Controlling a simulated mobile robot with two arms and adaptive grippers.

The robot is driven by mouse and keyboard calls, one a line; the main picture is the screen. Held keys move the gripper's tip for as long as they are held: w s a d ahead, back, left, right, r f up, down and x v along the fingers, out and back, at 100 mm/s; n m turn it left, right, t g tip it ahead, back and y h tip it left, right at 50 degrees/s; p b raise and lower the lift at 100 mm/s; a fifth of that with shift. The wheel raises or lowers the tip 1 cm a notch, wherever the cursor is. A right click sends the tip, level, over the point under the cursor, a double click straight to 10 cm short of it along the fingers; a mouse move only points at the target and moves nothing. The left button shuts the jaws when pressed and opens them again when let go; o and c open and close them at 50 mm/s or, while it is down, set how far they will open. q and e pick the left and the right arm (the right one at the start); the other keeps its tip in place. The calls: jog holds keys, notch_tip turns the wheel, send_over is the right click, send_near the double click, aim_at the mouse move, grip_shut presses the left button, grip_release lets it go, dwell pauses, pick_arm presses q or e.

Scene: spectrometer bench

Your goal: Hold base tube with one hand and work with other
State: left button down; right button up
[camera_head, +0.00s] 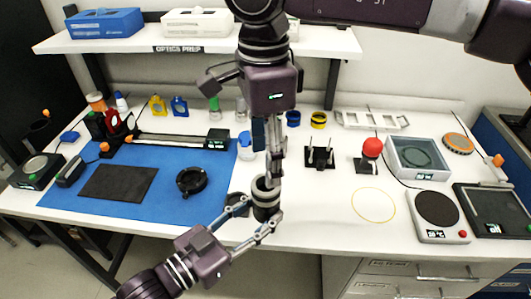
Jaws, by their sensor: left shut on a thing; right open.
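The base tube (266,205) is a black cylinder with a pale band, standing upright near the front edge of the white bench. My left gripper (252,215) reaches in from the lower left and is shut on it low down. A black ring (236,199) sits beside the tube at the left finger; the finger partly hides it. My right gripper (268,172) points straight down from above, open, with its fingertips at the top of the tube. It hides part of the tube's mouth, and I cannot tell whether it touches.
A blue mat (140,205) at left carries a dark pad (118,183) and a black ring-shaped part (192,181). A black stand (319,157), a red ball on a base (371,150), a yellow ring (373,205) and a scale (438,212) lie right. An overhead shelf (330,42) runs behind.

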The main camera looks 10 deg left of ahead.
jog(key=shift+f, duration=4.05)
jog(key=c, duration=1.2)
jog(key=m, duration=0.4)
jog(key=shift+w, duration=0.1)
jog(key=m, duration=0.4)
jog(key=o, duration=1.4)
jog(key=shift+c, duration=0.2)
notch_tip(320, 180, up, 12)
